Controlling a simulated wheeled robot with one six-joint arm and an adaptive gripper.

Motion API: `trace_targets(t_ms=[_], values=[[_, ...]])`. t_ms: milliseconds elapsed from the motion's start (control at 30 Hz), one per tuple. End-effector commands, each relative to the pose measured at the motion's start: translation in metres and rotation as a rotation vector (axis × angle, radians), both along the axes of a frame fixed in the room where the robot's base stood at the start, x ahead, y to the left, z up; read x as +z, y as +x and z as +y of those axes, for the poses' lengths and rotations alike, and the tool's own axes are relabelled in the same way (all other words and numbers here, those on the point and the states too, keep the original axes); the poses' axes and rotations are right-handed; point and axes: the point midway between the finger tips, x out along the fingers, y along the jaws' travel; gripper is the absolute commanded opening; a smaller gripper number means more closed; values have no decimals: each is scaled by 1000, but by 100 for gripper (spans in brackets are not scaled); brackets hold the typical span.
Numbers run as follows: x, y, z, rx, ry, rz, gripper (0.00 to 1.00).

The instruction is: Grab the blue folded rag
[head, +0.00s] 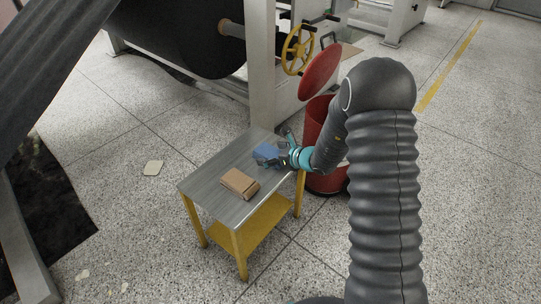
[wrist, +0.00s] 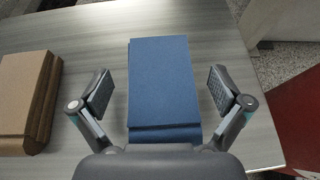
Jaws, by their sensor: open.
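The blue folded rag (head: 266,152) lies on the metal tabletop, towards its far right part in the head view. In the wrist view the rag (wrist: 162,85) is a flat blue stack in the middle, its long side running away from my gripper. My gripper (wrist: 160,92) is open, with one finger pad on each side of the rag and a gap showing on both sides. In the head view my gripper (head: 279,150) is at the right side of the rag. The gripper's body hides the rag's near end in the wrist view.
A brown folded stack (head: 240,183) lies on the same table (head: 213,182), also at the left in the wrist view (wrist: 27,100). A red bin (head: 318,118) with its lid raised stands close behind the table. A large machine with a yellow handwheel (head: 298,50) stands beyond.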

Motion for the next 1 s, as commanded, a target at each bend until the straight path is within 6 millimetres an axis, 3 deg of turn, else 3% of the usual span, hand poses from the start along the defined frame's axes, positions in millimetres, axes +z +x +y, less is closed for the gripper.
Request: trace_targets(t_ms=[200,467,767,1000], values=[[-1,0,0,0,0,0,100],[0,0,0,0,0,0,39],[0,0,0,0,0,0,39],[17,0,0,1,0,-3,39]])
